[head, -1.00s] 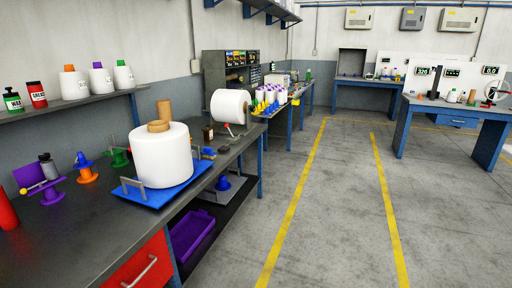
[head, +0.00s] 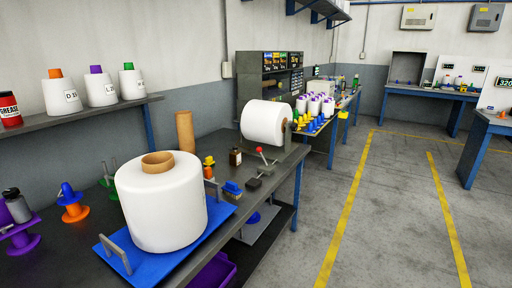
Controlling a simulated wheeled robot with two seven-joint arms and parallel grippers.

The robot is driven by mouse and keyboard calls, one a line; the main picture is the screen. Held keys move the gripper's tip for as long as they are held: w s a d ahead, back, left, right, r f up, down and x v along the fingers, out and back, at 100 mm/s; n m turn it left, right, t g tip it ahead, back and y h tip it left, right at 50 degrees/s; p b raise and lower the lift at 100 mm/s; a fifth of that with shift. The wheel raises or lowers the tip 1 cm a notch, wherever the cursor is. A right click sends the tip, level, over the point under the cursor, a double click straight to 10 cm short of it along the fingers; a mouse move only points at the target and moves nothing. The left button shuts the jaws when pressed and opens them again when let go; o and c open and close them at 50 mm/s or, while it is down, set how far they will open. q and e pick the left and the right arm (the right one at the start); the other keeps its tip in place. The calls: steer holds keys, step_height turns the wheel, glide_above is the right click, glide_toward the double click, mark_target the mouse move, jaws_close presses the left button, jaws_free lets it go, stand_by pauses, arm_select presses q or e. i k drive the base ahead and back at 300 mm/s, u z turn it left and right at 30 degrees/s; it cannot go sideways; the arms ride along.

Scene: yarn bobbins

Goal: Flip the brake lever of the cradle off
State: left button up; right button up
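The cradle (head: 285,158) is a dark grey stand near the far end of the left workbench. It bears a large white yarn roll (head: 263,123) lying on its side. A thin lever with a red knob (head: 259,150) stands at the cradle's front, below the roll, tilted up to the left. Whether that tilt is on or off, I cannot tell. Neither of my grippers is in view.
A large white bobbin (head: 162,210) stands on a blue tray (head: 122,262) with metal handles, nearer on the bench. The floor (head: 390,210) right of the bench is clear.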

mark_target(259, 149)
steer(key=k, duration=0.6)
steer(key=z, duration=0.7)
steer(key=i, duration=0.75)
steer(key=z, duration=0.35)
steer(key=i, duration=1.3)
steer(key=u, duration=0.6)
